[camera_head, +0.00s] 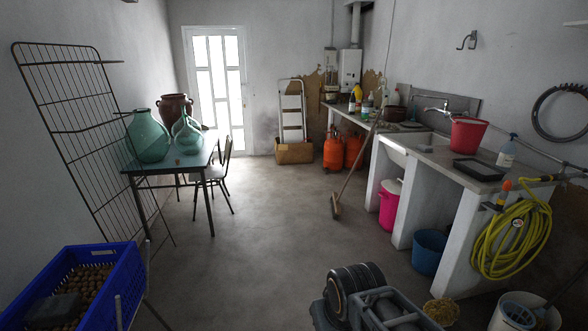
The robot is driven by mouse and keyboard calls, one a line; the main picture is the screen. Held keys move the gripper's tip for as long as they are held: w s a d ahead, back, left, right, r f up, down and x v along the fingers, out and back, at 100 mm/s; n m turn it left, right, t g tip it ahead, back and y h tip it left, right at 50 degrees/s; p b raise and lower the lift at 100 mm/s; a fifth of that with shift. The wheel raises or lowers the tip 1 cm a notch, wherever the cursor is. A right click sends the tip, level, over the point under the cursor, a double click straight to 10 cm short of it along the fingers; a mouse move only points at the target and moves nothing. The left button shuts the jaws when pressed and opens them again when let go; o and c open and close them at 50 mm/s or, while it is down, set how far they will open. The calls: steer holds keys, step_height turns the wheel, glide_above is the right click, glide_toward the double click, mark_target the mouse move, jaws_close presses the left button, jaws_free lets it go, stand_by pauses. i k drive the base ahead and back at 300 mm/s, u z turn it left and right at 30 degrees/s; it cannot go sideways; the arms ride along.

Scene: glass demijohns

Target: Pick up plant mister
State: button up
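I cannot tell for certain which thing is the plant mister. A pale bottle with a blue top (507,152) stands upright on the right counter, near the wall; its top is too small to tell whether it is a spray head. Several small bottles (366,106) stand close together on the far counter, also too small to make out. Part of my own arm shows at the bottom centre, far from both counters. My gripper's fingers do not show.
A red bucket (468,134) and a black tray (479,170) are on the right counter (440,160). A broom (336,206) leans against the counter. A table (193,164) bears green demijohns at left. A blue crate (122,291) stands front left. The middle floor is clear.

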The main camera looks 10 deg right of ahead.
mark_target(506, 153)
steer(key=z, duration=0.2)
steer(key=i, duration=2.3)
steer(key=z, duration=1.3)
steer(key=i, duration=2.2)
steer(key=z, duration=1.35)
steer(key=i, duration=0.95)
steer(key=z, duration=0.25)
